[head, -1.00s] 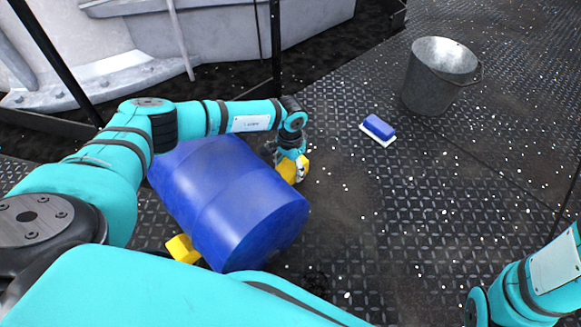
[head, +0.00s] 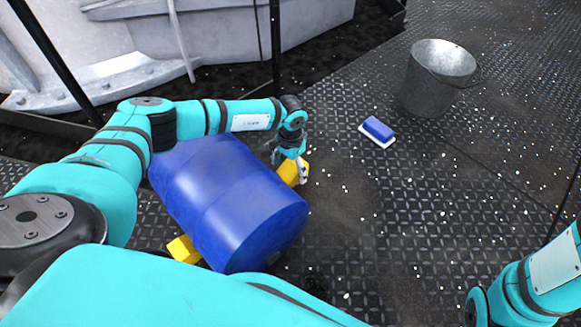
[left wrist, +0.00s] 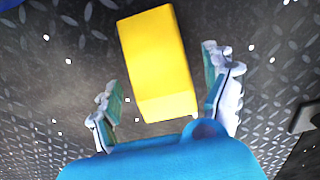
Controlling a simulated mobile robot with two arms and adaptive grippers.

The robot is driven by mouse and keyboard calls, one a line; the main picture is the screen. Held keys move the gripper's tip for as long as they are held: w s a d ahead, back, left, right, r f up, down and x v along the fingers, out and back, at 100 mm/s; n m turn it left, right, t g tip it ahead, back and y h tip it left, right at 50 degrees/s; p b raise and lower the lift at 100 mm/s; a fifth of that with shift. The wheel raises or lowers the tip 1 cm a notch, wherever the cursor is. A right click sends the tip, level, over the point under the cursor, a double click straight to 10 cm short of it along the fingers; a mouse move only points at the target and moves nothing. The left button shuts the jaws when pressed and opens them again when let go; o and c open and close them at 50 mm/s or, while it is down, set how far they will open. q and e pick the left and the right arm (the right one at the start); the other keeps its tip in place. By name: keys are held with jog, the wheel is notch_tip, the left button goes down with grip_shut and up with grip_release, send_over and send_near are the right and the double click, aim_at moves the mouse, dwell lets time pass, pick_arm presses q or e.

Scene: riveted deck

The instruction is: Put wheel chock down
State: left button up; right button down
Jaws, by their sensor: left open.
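A yellow wheel chock (head: 291,173) lies on the deck at the far right side of the blue barrel (head: 225,200), which lies on its side. In the left wrist view the chock (left wrist: 158,62) is a plain yellow block between my spread fingers, with a gap visible on both sides. My left gripper (head: 288,166) is open at the chock; it also shows in the left wrist view (left wrist: 168,100). A second yellow chock (head: 183,249) shows at the near left side of the barrel, partly hidden. My right arm is at the lower right, its gripper out of view.
A blue and white brush-like block (head: 378,131) lies on the deck to the right of the barrel. A grey metal bucket (head: 430,90) stands farther back right. Dark posts and a pale metal structure (head: 230,40) border the back left. The right-hand deck (head: 430,220) is mostly clear.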

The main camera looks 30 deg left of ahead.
aim_at(291, 168)
pick_arm(q)
notch_tip(291, 168, up, 11)
jog(key=p, duration=0.6)
jog(key=shift+r, duration=0.15)
